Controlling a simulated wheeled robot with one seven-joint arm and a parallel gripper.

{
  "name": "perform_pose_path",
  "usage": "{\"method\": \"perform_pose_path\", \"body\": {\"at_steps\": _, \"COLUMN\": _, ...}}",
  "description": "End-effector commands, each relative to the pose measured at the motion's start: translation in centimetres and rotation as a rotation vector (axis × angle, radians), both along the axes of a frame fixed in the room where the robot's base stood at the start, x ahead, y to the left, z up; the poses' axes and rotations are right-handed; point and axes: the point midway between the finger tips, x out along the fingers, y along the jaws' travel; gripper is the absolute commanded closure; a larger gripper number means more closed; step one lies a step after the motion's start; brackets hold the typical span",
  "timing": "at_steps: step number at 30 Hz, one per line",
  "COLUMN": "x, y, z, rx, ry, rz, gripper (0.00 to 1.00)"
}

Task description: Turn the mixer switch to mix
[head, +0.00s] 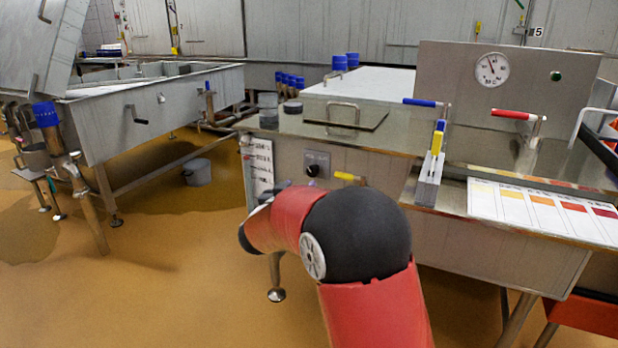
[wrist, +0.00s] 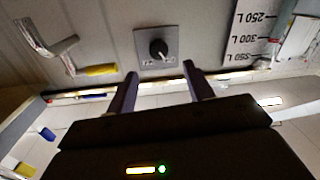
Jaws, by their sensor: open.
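The mixer switch is a round black knob (head: 313,170) on a small grey plate (head: 323,157), on the front wall of the steel vat at the right. In the wrist view, the knob (wrist: 158,48) sits on its plate with a pale pointer mark, and the lettering below is too small to read surely. My gripper (wrist: 158,80) is open, with its two dark fingers apart and pointing toward the plate. The fingers appear just below the knob in that view, one on each side, with nothing between them. Contact with the knob is not visible.
A yellow-handled lever (head: 348,177) juts out right of the switch; it also shows in the wrist view (wrist: 100,70). A volume scale (head: 262,165) is on the switch's other side. Another vat (head: 160,110) stands at the left, with open floor (head: 170,280) between.

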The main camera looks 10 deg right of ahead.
Motion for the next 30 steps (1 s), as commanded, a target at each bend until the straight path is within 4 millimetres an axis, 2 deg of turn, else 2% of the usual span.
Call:
{"method": "perform_pose_path", "body": {"at_steps": 5, "x": 1.4, "y": -1.0, "z": -0.3, "rx": -0.009, "ry": -0.002, "rz": -0.023, "gripper": 0.48}}
{"method": "perform_pose_path", "body": {"at_steps": 15, "x": 5.7, "y": -3.7, "z": -0.2, "rx": -0.008, "ry": -0.002, "rz": -0.02, "gripper": 0.48}}
{"method": "perform_pose_path", "body": {"at_steps": 20, "x": 6.5, "y": -4.2, "z": -0.3, "rx": -0.008, "ry": -0.002, "rz": -0.019, "gripper": 0.48}}
{"method": "perform_pose_path", "body": {"at_steps": 27, "x": 6.6, "y": -4.2, "z": -0.2, "rx": -0.008, "ry": -0.002, "rz": -0.018, "gripper": 0.48}}
{"method": "perform_pose_path", "body": {"at_steps": 30, "x": 6.6, "y": -4.2, "z": -0.2, "rx": -0.008, "ry": -0.002, "rz": -0.018, "gripper": 0.6}}
